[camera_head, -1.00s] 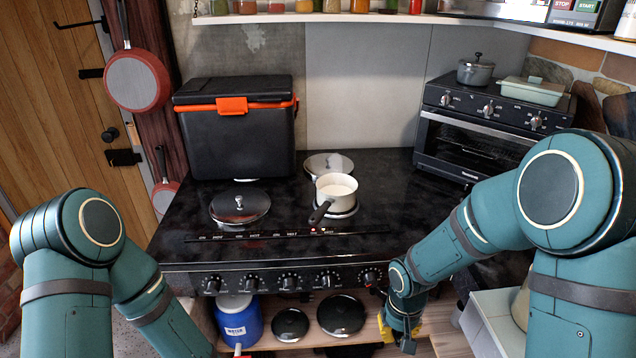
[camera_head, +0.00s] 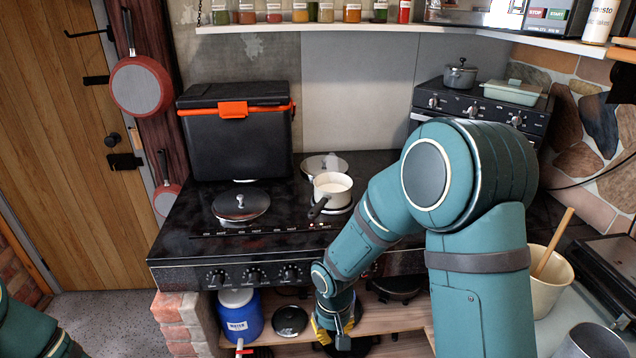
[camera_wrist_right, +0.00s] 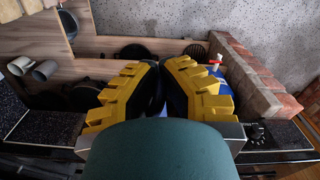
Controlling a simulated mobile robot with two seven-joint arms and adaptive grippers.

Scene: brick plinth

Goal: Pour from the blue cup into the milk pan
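The milk pan (camera_head: 333,191) is a small white pan with a dark handle and pale contents. It stands upright on the black stove top, near its right rear part. I cannot make out a blue cup in either view. My right gripper (camera_head: 335,328) hangs low in front of the stove, by the shelf below and well under the pan. In the right wrist view its yellow-backed fingers (camera_wrist_right: 160,78) have their dark pads together at the tips, with no object seen held. My left gripper is out of view; only part of my left arm shows at the lower left.
A blue water jug (camera_head: 239,315) and dark pans (camera_head: 290,321) sit on the shelf under the stove. A lid (camera_head: 240,205) lies on the stove's left burner, before a black cooler (camera_head: 238,135). A beige container with a wooden handle (camera_head: 547,280) stands at right.

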